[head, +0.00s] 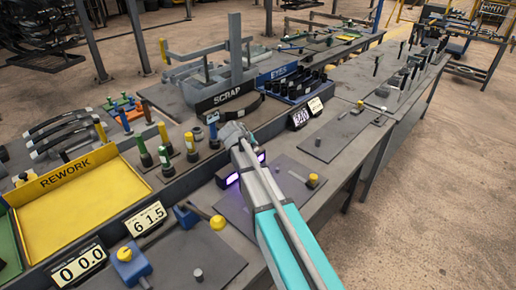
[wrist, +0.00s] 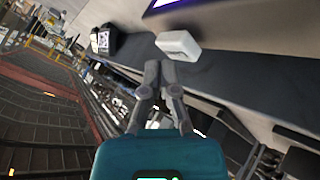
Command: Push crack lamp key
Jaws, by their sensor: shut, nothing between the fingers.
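A dark lamp housing with a purple glow (head: 232,179) stands on the bench in the head view, partly hidden behind my arm. In the wrist view a purple-lit edge (wrist: 165,3) shows at the top. Below it, a small white block with dark marking (wrist: 178,45) sits at the edge of a dark surface; it may be the lamp's key, but I cannot read it. My gripper (wrist: 160,68) is shut and empty, its fingertips just below and left of the block in the picture. I cannot tell whether they touch it. In the head view my gripper (head: 234,134) is small and unclear.
A scrap bin (head: 228,95), a yellow rework tray (head: 70,205) and several coloured-handled tools (head: 165,140) stand along the bench.

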